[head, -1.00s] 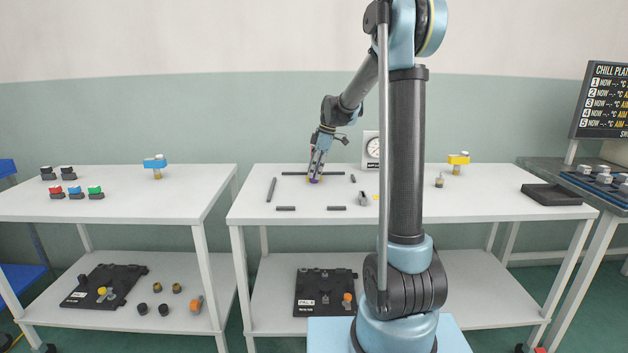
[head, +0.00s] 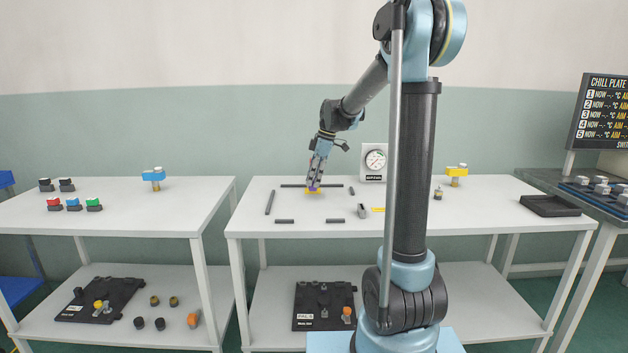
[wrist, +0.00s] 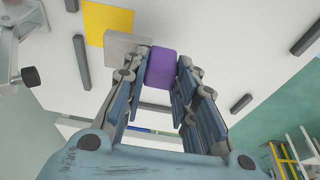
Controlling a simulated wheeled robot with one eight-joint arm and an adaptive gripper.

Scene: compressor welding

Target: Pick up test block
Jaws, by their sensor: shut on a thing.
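My gripper (head: 314,187) points down over the middle table, left of the gauge. It is shut on a purple block, which I take to be the test block; the block shows between the fingertips in the wrist view (wrist: 161,68). In the head view the block is small and partly covered by the fingers. A yellow patch (head: 313,192) shows at the block's foot. In the wrist view a yellow square (wrist: 107,23) and a grey block (wrist: 127,44) lie near the purple block. I cannot tell for sure whether the purple block is clear of the table.
Dark bars (head: 270,202) lie around the gripper on the middle table (head: 335,232). A dial gauge (head: 375,160) stands behind right. A small grey part (head: 362,211) and a yellow strip (head: 378,209) lie to the right. A black tray (head: 549,206) sits at the right end.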

